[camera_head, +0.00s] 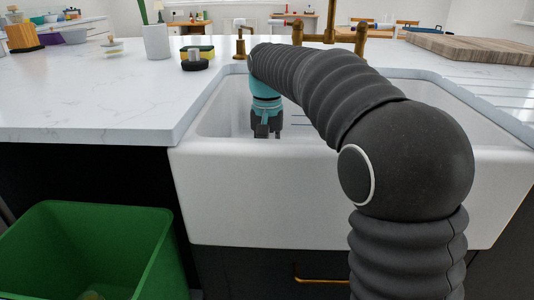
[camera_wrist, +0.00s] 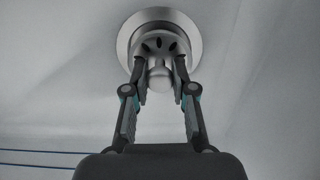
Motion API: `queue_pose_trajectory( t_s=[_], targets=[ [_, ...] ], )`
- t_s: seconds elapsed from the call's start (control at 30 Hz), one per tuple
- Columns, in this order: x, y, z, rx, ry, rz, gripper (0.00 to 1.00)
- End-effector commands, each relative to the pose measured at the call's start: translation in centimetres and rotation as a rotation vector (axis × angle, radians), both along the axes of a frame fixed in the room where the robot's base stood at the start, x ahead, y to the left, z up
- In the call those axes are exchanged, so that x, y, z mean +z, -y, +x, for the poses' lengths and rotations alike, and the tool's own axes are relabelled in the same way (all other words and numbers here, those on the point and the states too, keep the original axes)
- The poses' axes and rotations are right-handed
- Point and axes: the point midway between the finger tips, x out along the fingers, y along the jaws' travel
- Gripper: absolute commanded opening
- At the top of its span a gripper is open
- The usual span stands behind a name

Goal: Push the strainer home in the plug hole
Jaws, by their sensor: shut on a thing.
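The strainer (camera_wrist: 160,44) is a round metal basket with dark slots and a knob. In the wrist view it sits at the plug hole (camera_wrist: 126,38), inside its wide metal rim. I cannot tell whether it is fully seated. My gripper (camera_wrist: 160,82) is shut on the strainer's knob (camera_wrist: 160,76), one finger on each side. In the head view my gripper (camera_head: 266,128) points down into the white sink (camera_head: 230,190). The sink's front wall hides its fingertips, the strainer and the plug hole.
Thin blue lines (camera_wrist: 40,158) cross the lower left of the wrist view. A brass tap (camera_head: 328,32) stands behind the sink. A sponge in a dark holder (camera_head: 196,60) and a white pot (camera_head: 157,42) stand on the left counter. A green bin (camera_head: 95,245) stands at front left.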

Motion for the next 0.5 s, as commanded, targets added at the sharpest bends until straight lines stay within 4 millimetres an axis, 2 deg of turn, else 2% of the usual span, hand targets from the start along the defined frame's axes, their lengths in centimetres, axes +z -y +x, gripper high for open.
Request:
queue_pose_trajectory(
  t_s=[0.5],
  targets=[
    [-1.2,0.0,0.0,0.0,0.0,0.0,0.0]
  ],
)
